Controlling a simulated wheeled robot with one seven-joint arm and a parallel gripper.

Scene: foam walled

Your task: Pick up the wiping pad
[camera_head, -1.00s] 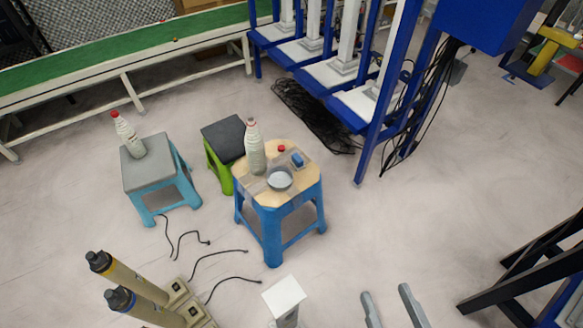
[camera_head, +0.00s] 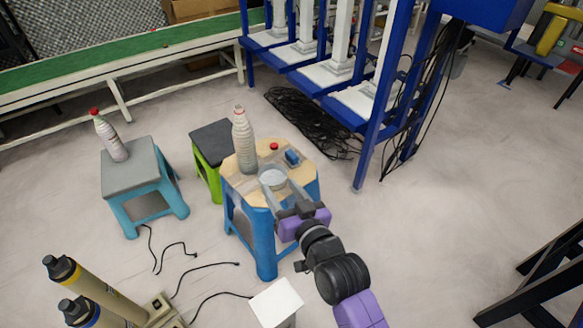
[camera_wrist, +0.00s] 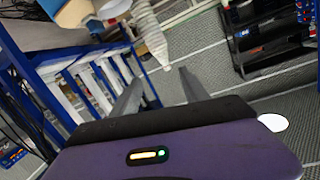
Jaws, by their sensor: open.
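A small blue block (camera_head: 292,157), which looks like the wiping pad, lies on the wooden top of a blue stool (camera_head: 240,165), near its far right edge. A grey bowl (camera_head: 273,178) and a red-topped item (camera_head: 274,147) are close to it. A pale bottle (camera_head: 243,145) stands at the left of the top. My gripper (camera_head: 284,192) is open and empty at the near side of the stool, its fingers reaching toward the bowl, apart from the pad. In the wrist view my open fingers (camera_wrist: 160,78) show with a pale bottle (camera_wrist: 150,32) beyond; I cannot make out the pad there.
A grey-topped stool (camera_head: 130,177) with a red-capped bottle (camera_head: 110,137) stands at left. A dark-topped green stool (camera_head: 212,140) stands behind. Cables lie on the floor at left and near the blue rack (camera_head: 365,150).

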